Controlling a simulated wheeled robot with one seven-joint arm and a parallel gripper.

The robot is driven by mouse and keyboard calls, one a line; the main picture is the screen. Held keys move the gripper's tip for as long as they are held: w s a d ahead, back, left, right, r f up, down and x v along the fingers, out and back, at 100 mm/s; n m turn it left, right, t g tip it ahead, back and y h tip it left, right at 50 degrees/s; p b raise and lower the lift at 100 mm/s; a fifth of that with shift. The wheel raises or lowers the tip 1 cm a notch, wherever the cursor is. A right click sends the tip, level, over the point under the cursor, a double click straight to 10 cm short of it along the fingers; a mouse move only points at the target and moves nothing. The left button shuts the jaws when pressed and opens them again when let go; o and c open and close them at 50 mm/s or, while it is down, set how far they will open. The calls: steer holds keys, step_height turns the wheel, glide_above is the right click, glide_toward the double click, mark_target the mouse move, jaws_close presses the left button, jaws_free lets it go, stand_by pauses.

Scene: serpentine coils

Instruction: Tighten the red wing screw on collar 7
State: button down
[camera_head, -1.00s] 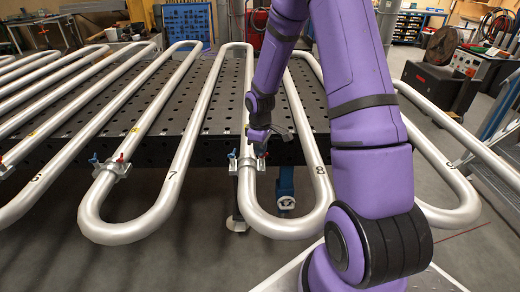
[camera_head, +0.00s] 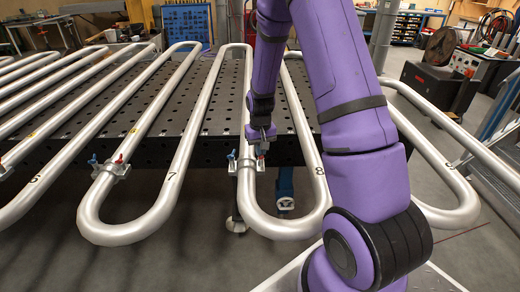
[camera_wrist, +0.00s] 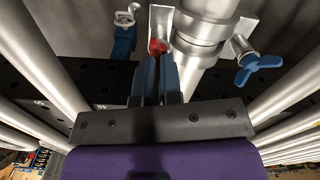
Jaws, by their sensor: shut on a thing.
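My gripper (camera_head: 262,143) is at the collar (camera_head: 245,166) on the tube between the painted numbers 7 and 8. In the wrist view its fingers (camera_wrist: 158,72) are shut on a red wing screw (camera_wrist: 157,47), mostly covered by them. That collar's blue wing screw (camera_head: 232,155) stands free on the other side; it also shows in the wrist view (camera_wrist: 258,64). Another collar (camera_head: 112,169), on the left leg of the bend whose right leg bears the number 7 (camera_head: 172,176), has a blue wing screw (camera_head: 93,160) and a red one (camera_head: 119,158), both untouched.
Silver serpentine tubes run over a dark perforated table (camera_head: 145,150). The number 8 (camera_head: 320,171) is on the tube right of my gripper. Open floor lies in front of the bends.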

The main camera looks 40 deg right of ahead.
steer(key=shift+w+m, duration=0.1)
steer(key=shift+m, duration=0.6)
steer(key=c, duration=1.3)
jaws_free()
steer(key=shift+r, duration=0.15)
step_height(320, 180, up, 11)
steer(key=shift+f, duration=0.2)
steer(key=shift+r, duration=0.1)
